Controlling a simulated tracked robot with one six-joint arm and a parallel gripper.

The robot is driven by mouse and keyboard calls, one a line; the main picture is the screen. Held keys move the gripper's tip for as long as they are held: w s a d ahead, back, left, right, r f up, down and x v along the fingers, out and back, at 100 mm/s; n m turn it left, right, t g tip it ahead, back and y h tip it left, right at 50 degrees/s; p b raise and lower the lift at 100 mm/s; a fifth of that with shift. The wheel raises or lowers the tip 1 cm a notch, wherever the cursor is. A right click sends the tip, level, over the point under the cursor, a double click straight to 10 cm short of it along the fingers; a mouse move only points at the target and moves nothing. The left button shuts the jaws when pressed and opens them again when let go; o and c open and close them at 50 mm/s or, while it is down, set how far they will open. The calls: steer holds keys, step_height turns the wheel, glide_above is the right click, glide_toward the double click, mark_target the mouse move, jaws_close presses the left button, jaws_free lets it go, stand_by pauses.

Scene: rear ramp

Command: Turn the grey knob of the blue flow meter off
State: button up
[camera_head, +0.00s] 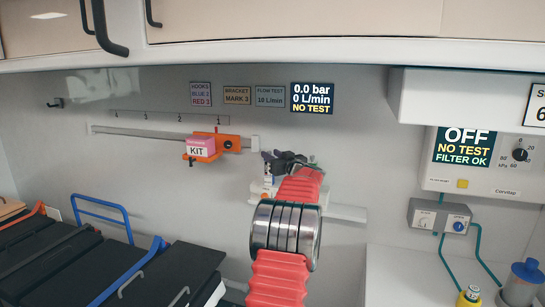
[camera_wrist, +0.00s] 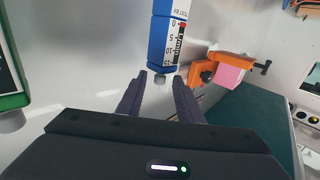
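The blue flow meter (camera_wrist: 168,40) shows at the top middle of the wrist view, with its scale upside down. Its small grey knob (camera_wrist: 160,79) sits at the end of the blue body. My gripper (camera_wrist: 161,83) is open, with its two dark fingers apart on either side of the knob. I cannot tell whether either finger touches it. In the head view my gripper (camera_head: 287,161) is at the wall, partly behind my red arm, and the flow meter is hidden there. The wall display (camera_head: 312,97) reads 0.0 bar, 0 L/min, NO TEST.
An orange bracket with a pink KIT box (camera_head: 200,147) sits on the wall rail (camera_head: 140,133) left of my gripper. Cupboards (camera_head: 340,22) overhang the wall; a dark stretcher (camera_head: 60,265) stands lower left.

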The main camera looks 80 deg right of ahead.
steer(key=v, duration=1.3)
steer(key=shift+s+a, duration=0.25)
steer(key=shift+a, duration=0.1)
stand_by(0.5)
